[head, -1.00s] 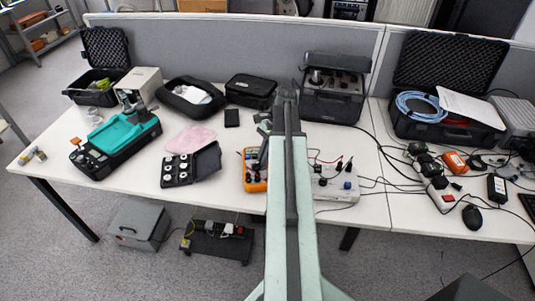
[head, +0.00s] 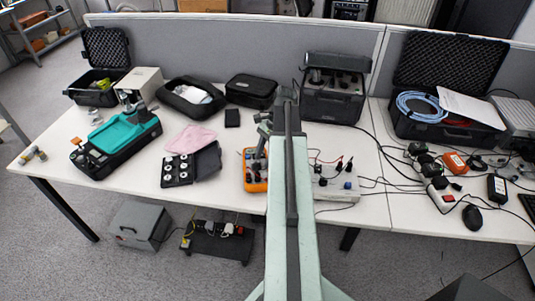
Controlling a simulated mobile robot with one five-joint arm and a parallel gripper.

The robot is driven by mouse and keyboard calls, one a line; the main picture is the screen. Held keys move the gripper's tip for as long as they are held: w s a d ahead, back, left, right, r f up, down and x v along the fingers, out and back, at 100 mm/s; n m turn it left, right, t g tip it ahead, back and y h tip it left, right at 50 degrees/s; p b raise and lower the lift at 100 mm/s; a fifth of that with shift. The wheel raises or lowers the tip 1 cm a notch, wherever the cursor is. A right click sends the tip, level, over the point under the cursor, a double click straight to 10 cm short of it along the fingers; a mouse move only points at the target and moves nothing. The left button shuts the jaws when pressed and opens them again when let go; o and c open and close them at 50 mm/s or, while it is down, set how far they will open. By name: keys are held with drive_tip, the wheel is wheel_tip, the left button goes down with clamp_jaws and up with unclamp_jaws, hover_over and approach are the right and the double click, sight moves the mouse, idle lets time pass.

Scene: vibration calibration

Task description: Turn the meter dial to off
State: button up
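The meter (head: 256,186) is an orange-edged handheld multimeter lying on the white table, just left of my arm. Its right side is partly hidden by my arm and gripper. The dial is too small and covered to read its setting. My gripper (head: 261,150) is dark grey and hangs over the upper right part of the meter, beside my pale green arm. Whether its fingers touch the dial, or are open or shut, is too small to tell.
A white box with knobs and leads (head: 338,185) stands just right of my arm. A black case of round weights (head: 178,170) lies to the left. A teal and black machine (head: 122,140) is farther left. Cables spread over the right side. Bare table lies between weights and meter.

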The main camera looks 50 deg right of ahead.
drive_tip(key=p+v, duration=0.7)
drive_tip(key=shift+r, duration=0.4)
